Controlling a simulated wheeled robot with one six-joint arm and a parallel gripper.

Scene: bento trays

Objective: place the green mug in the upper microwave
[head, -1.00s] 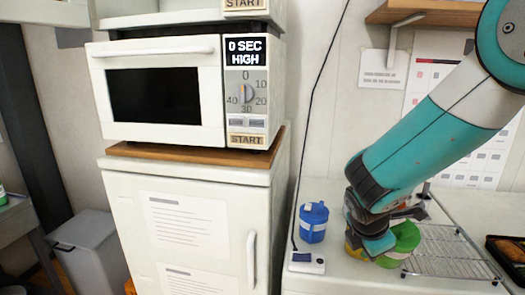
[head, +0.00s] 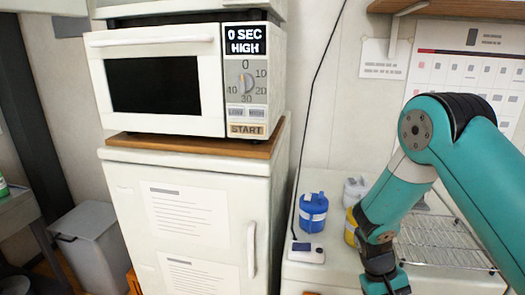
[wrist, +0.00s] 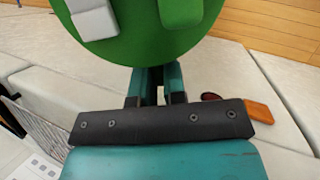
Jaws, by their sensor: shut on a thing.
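The green mug (wrist: 130,48) fills the top of the wrist view, with pale parts on it. My gripper (wrist: 158,88) is shut on it, its two fingers close together at the mug's near side. In the head view my gripper's dark wrist end (head: 380,262) is low at the right, and the mug cannot be seen there. A white microwave (head: 165,82) with a closed door and a 0 SEC HIGH display stands on the cabinet. Above it only a white lower edge (head: 190,8) shows; the upper microwave's door is out of view.
A blue mug (head: 313,213), a white mug (head: 355,188) and a partly hidden yellow one (head: 350,228) stand on the counter by a wire rack (head: 445,240). A white cabinet (head: 205,215) is left of them. A shelf (head: 440,6) hangs at the top right.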

